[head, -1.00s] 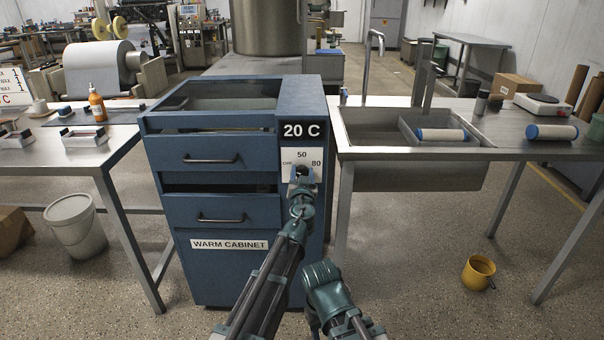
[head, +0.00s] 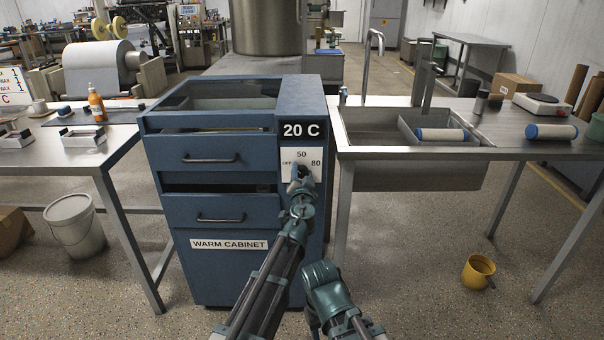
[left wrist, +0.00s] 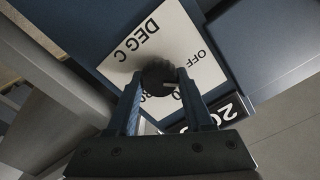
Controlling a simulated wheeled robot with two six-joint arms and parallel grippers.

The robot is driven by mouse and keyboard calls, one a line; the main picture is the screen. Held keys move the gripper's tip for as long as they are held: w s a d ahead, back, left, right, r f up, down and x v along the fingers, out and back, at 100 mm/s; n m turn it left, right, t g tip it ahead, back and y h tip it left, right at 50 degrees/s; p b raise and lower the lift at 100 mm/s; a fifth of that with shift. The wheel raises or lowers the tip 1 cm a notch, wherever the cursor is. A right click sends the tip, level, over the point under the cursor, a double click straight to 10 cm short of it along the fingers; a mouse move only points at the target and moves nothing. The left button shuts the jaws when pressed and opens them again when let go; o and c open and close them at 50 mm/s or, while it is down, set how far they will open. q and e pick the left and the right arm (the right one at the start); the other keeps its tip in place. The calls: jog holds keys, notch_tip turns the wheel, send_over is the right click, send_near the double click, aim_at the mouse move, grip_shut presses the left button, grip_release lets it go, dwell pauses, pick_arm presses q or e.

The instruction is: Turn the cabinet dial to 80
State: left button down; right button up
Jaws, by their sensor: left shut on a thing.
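The warm cabinet (head: 230,270) is blue, with a white dial plate (head: 288,178) marked OFF, 50 and 80 on its right front. Its display (head: 301,130) reads 20 C. My left gripper (head: 301,172) is at the plate and covers the dial in the head view. In the left wrist view my left gripper (left wrist: 160,85) is shut on the black dial (left wrist: 158,72), one finger on each side. A pale mark on the dial seems to point towards the 50 side; the fingers partly hide the numbers. My right arm shows at bottom centre, but its fingers do not.
The cabinet has two front drawers with handles (head: 210,159). A table (head: 85,150) stands at left, a sink table (head: 500,140) at right. A white bucket (head: 75,222) and a yellow pail (head: 479,271) stand on the floor.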

pick_arm(q)
jog(key=m, duration=0.5)
jog(key=shift+f+m, duration=0.1)
jog(key=shift+m, duration=0.3)
jog(key=m, duration=0.6)
jog(key=shift+d+f, duration=0.1)
jog(key=m, duration=0.5)
jog(key=shift+f+m, duration=0.1)
jog(key=shift+m, duration=0.2)
jog(key=m, duration=0.6)
jog(key=shift+s+b, duration=0.1)
jog(key=shift+b, duration=0.25)
jog(key=shift+c, duration=1.5)
grip_release()
